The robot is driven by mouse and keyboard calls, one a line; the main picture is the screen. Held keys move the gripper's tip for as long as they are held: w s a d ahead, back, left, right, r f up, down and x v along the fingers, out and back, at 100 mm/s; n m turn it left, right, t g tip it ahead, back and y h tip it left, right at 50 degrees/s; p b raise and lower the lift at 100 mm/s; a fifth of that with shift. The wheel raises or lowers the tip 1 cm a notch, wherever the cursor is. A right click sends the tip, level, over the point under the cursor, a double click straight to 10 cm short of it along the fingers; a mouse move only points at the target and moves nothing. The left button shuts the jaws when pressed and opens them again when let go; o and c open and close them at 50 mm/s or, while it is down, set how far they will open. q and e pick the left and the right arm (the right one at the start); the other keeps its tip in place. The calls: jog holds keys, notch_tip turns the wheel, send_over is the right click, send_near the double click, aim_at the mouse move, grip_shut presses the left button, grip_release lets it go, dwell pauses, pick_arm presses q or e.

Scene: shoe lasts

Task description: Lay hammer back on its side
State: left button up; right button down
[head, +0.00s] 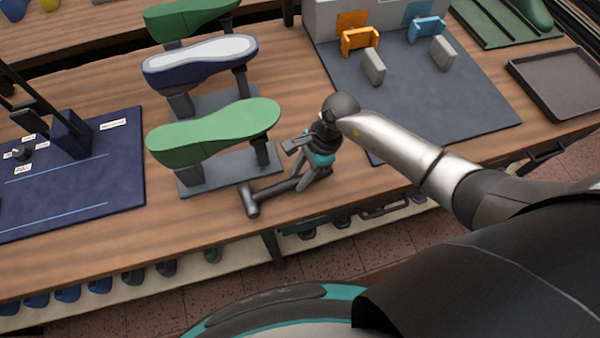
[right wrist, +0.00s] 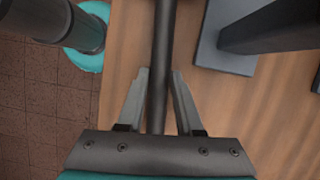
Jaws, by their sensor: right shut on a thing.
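The dark grey hammer (head: 272,191) is near the front edge of the wooden table in the head view, its head (head: 250,200) to the left and its handle running right. My right gripper (head: 307,182) points down and is shut on the handle. In the right wrist view the handle (right wrist: 160,45) runs between the two fingers of the right gripper (right wrist: 158,78). I cannot tell whether the hammer rests on the table or is just above it. My left gripper is not in view.
A green shoe last (head: 215,132) on a grey-based stand is just behind the hammer, with a blue and white last (head: 200,62) farther back. A blue mat (head: 110,190) is at left, a grey mat (head: 440,110) and dark tray (head: 560,82) at right. The table's front edge is close.

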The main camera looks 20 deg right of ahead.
jog(key=shift+c, duration=2.4)
grip_release()
jog(key=v, duration=1.5)
jog(key=shift+r, duration=0.2)
